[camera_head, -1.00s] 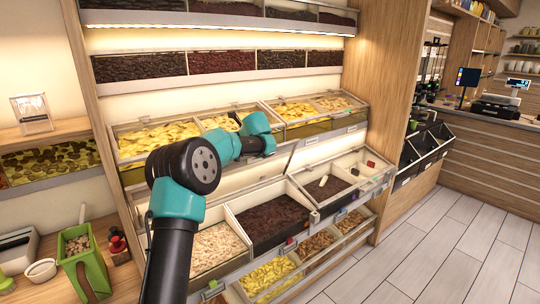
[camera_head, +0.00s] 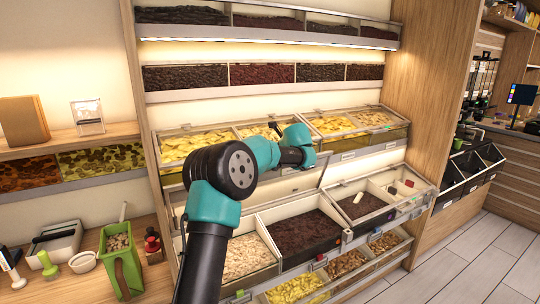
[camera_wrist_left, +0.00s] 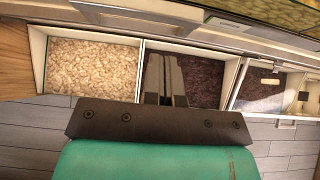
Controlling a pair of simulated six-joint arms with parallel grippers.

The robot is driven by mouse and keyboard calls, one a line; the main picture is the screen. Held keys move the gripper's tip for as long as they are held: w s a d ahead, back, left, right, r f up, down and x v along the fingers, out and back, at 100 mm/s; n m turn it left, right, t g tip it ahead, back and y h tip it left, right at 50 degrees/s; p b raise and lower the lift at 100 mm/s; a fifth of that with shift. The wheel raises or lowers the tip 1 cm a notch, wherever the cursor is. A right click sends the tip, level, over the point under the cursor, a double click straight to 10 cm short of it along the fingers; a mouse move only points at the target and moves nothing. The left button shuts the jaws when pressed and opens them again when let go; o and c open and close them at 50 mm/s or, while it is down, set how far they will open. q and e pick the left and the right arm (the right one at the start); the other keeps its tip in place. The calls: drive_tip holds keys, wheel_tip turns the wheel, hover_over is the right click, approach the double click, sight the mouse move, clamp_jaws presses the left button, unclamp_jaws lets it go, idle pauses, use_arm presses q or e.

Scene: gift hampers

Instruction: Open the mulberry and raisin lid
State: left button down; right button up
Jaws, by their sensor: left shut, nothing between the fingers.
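In the head view, the middle row has a pale-filled bin (camera_head: 246,258), a dark-filled bin (camera_head: 305,232) and a smaller dark-filled bin (camera_head: 362,205). I cannot tell which is mulberry and raisin; no label is legible, and clear lids are hard to make out. My left arm reaches across in front of the shelves. In the left wrist view my left gripper (camera_wrist_left: 165,70) is shut and empty, its fingers overlapping the dark-filled bin (camera_wrist_left: 203,78), beside the pale-filled bin (camera_wrist_left: 92,72). I cannot tell its height above the bin. My right gripper is not in view.
An upper row of clear-fronted bins holds yellow slices (camera_head: 196,142). A lower row of bins (camera_head: 295,288) sits below. A green container (camera_head: 122,262) stands on the side counter at left. The tiled floor (camera_head: 480,255) at right is clear.

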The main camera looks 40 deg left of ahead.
use_arm(q)
drive_tip(key=v, duration=0.9)
drive_tip(key=shift+r, duration=0.55)
drive_tip(key=shift+w+a, duration=0.1)
drive_tip(key=shift+w, duration=0.05)
drive_tip(key=s+d+f+n+g+h, duration=0.1)
drive_tip(key=s+d+f+n+h, duration=0.15)
drive_tip(key=d+f, duration=0.7)
drive_tip(key=s+d+f+n+h, duration=0.15)
drive_tip(key=f+h, duration=0.25)
drive_tip(key=f, duration=1.2)
drive_tip(key=s+d+f+n+g+h, duration=0.1)
drive_tip(key=d+f+n+h, duration=0.15)
drive_tip(key=d+f, duration=0.7)
drive_tip(key=s+d+f+n+h, duration=0.1)
drive_tip(key=s+d+f+n, duration=0.2)
drive_tip(key=s+f+n, duration=0.3)
drive_tip(key=s+d+f+n+h, duration=0.1)
drive_tip(key=s+d+f+n, duration=0.2)
drive_tip(key=s, duration=1.1)
drive_tip(key=s+d+f+n+g+h, duration=0.1)
drive_tip(key=s+d+f+n+h, duration=0.1)
drive_tip(key=s+f+n, duration=0.7)
wheel_tip(320, 180, down, 4)
drive_tip(key=shift+s+d+r, duration=0.1)
drive_tip(key=shift+s+d, duration=0.35)
drive_tip(key=shift+d, duration=0.2)
